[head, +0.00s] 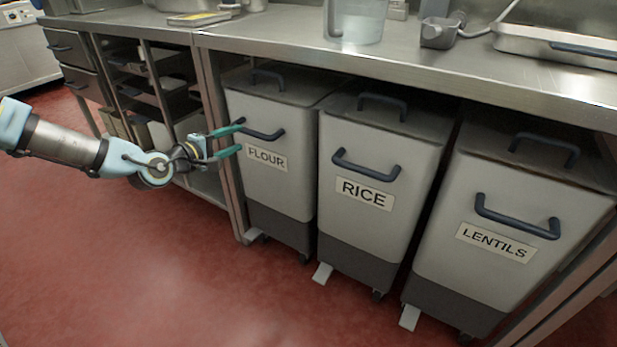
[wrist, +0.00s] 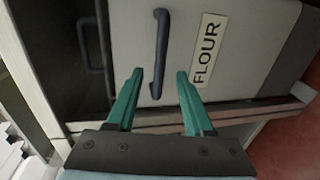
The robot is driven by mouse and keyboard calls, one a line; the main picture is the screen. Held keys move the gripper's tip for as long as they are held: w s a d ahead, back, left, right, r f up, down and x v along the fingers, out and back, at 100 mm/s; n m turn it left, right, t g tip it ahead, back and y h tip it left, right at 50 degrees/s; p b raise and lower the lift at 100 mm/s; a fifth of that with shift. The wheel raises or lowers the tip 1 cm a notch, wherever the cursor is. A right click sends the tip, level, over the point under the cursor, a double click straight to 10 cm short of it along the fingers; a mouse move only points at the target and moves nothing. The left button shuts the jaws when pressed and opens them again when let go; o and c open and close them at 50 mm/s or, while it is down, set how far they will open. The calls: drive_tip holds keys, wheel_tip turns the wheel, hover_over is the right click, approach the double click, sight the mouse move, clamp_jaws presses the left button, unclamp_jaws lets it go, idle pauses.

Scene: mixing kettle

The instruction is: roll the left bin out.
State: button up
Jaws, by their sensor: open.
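The left bin, labelled FLOUR (head: 275,190), stands under the steel counter on casters. Its dark front handle (head: 264,134) sits above the label. It also shows in the wrist view, where the handle (wrist: 160,52) appears upright. My gripper (head: 238,138) is at the left side of the bin's front, close to the handle's left end. Its teal fingers are spread open and empty. In the wrist view the gripper (wrist: 159,78) points at the bin front, with the handle's near end between the fingertips' lines. Whether the fingers touch the bin I cannot tell.
The RICE bin (head: 355,200) and LENTILS bin (head: 510,230) stand to the right under the counter (head: 450,62). A counter leg (head: 215,130) and open shelves (head: 150,90) are to the left. The red floor (head: 180,290) in front is clear.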

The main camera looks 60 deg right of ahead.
sight(250, 134)
drive_tip(key=b+x, duration=0.2)
drive_tip(key=x, duration=0.5)
drive_tip(key=shift+f, duration=0.15)
drive_tip(key=shift+d, duration=0.15)
drive_tip(key=shift+c, duration=0.2)
clamp_jaws()
idle(1.1)
